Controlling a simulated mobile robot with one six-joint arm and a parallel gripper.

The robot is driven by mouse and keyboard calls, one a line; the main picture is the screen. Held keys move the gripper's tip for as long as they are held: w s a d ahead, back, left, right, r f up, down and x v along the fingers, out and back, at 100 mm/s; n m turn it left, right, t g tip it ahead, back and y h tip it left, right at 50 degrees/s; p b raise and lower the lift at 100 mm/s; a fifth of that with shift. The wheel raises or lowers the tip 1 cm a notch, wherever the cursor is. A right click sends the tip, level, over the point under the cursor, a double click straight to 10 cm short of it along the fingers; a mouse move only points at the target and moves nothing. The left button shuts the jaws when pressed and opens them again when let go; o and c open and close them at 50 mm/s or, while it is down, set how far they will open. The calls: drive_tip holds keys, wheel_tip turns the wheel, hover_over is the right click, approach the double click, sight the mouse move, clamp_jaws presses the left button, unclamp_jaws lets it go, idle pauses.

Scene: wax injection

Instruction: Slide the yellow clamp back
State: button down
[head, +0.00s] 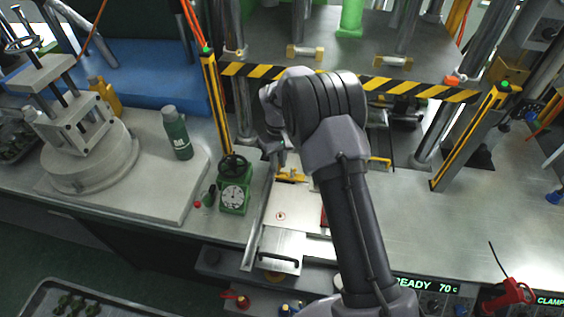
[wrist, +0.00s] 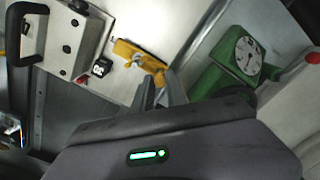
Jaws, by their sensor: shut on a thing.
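The yellow clamp (head: 290,177) sits near the far end of a pale metal plate (head: 285,215), partly hidden by my arm. In the wrist view the yellow clamp (wrist: 138,53) lies across the pale surface, and its near end reaches between my fingertips. My gripper (wrist: 162,82) is shut on that end of the clamp. In the head view my gripper (head: 277,152) is small and partly hidden behind my wrist.
A green dial gauge with a black handwheel (head: 234,192) stands close left of the plate. A black-handled block (head: 278,250) lies at the plate's near end. A yellow-black striped bar (head: 250,70) crosses behind, between yellow posts. A green bottle (head: 176,133) stands left.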

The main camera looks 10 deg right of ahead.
drive_tip(key=c, duration=1.3)
unclamp_jaws()
drive_tip(key=shift+w+a, duration=0.1)
drive_tip(key=shift+a, duration=0.2)
drive_tip(key=shift+c, duration=0.2)
drive_tip(key=shift+d, duration=0.1)
wheel_tip(320, 180, up, 18)
drive_tip(key=p, duration=0.4)
drive_tip(key=shift+f, duration=0.25)
